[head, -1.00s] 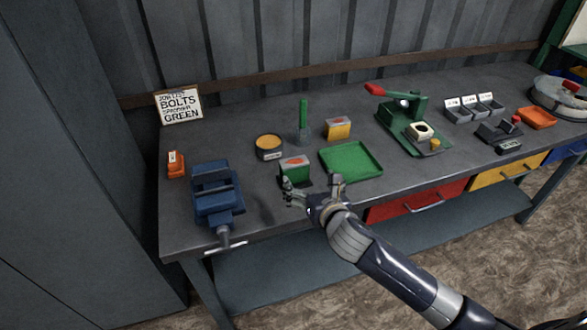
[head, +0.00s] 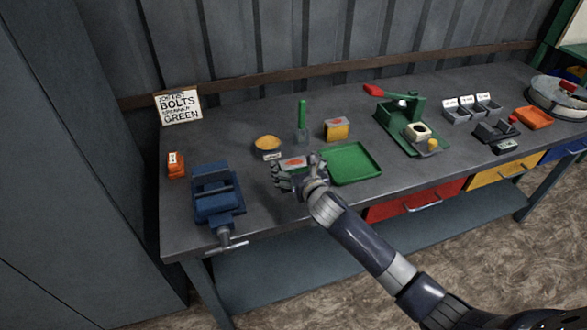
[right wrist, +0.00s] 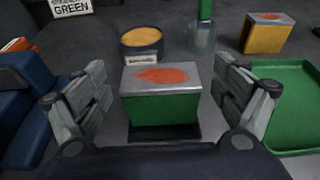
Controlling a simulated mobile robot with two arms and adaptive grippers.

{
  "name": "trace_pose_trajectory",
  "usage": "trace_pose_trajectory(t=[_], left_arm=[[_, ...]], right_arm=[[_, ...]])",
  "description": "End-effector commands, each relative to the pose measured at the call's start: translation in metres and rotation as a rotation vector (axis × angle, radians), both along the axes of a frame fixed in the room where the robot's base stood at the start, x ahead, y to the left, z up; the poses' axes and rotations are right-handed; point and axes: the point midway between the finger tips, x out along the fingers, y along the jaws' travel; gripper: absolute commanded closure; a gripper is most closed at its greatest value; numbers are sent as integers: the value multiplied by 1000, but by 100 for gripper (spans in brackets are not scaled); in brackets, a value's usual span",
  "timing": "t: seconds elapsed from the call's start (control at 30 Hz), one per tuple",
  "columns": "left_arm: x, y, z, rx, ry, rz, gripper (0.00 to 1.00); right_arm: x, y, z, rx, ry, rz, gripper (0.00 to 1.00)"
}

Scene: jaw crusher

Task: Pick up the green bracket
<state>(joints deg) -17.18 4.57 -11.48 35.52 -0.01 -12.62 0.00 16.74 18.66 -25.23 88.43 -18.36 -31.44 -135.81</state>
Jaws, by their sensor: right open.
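The green bracket (head: 293,162) is a block with green sides and a grey top bearing an orange-red patch. It stands upright on the bench near the front edge, left of the green tray. In the right wrist view the bracket (right wrist: 160,105) is centred between my spread fingers, on a dark base. My right gripper (head: 297,173) is open, its fingers either side of the bracket with visible gaps. In the head view the hand hides the bracket's lower front. My left gripper is not in view.
The green tray (head: 350,164) is close on the right, the blue vise (head: 217,194) on the left. Behind are a round container with yellow contents (head: 268,143), a green-handled tool (head: 302,120) and a yellow block (head: 337,131). Bare bench lies between vise and bracket.

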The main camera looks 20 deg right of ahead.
Motion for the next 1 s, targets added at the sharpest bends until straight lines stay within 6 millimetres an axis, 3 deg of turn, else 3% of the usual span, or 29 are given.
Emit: trace_pose_trajectory(t=[0.13,0.43,0.73,1.0], left_arm=[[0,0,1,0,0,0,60],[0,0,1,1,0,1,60],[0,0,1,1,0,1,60],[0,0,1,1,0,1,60]], right_arm=[[12,1,-4,1,0,1,10],[14,1,-5,0,0,1,10],[14,1,-5,0,1,1,78],[15,1,-2,1,-5,2,80]])
